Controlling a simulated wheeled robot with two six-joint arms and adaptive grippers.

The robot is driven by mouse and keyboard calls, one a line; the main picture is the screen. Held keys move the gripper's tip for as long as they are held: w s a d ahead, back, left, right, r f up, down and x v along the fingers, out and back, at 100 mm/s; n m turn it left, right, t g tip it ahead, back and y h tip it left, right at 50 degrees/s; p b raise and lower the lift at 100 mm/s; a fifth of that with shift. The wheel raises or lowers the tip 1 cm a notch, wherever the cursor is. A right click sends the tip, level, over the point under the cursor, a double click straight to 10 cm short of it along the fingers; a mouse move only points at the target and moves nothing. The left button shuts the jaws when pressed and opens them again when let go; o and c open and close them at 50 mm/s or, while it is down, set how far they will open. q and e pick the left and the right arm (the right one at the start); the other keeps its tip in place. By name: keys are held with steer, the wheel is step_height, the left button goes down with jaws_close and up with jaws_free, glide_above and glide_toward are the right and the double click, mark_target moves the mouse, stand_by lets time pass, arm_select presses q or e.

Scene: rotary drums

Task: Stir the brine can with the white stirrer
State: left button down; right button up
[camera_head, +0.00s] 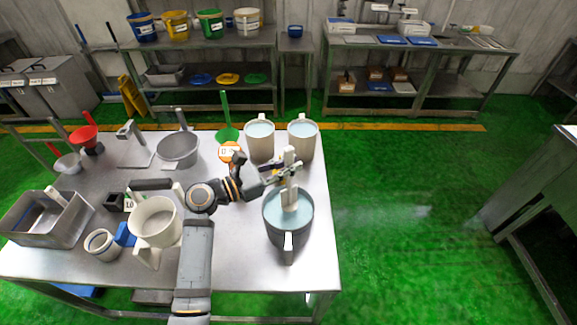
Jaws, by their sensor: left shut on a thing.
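The white stirrer (290,196) stands nearly upright over the dark grey can (289,236) at the table's front right. Its lower end reaches inside the can's rim, at the pale blue liquid; how deep it goes is hidden. My left gripper (284,173) is shut on the stirrer's upper part, above the can's far rim. Two beige cans (260,145) (302,143) with pale blue liquid stand behind it. I cannot read which can is labelled brine. My right gripper is not in view.
A white jug (155,222), a small white cup (102,245) and a metal tray (47,219) stand at the left. The table's right edge is close beside the grey can.

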arm_select(q)
step_height(320, 180, down, 3)
steer(key=shift+s+r+b, duration=0.15)
steer(key=shift+b, duration=0.2)
steer(key=b, duration=0.3)
glide_above(288, 198)
step_height(288, 198, down, 5)
steer(key=shift+r, duration=0.1)
step_height(288, 198, down, 4)
steer(key=shift+f+b, duration=0.15)
steer(key=shift+b, duration=1)
steer(key=shift+f+b, duration=0.35)
steer(key=shift+f, duration=0.4)
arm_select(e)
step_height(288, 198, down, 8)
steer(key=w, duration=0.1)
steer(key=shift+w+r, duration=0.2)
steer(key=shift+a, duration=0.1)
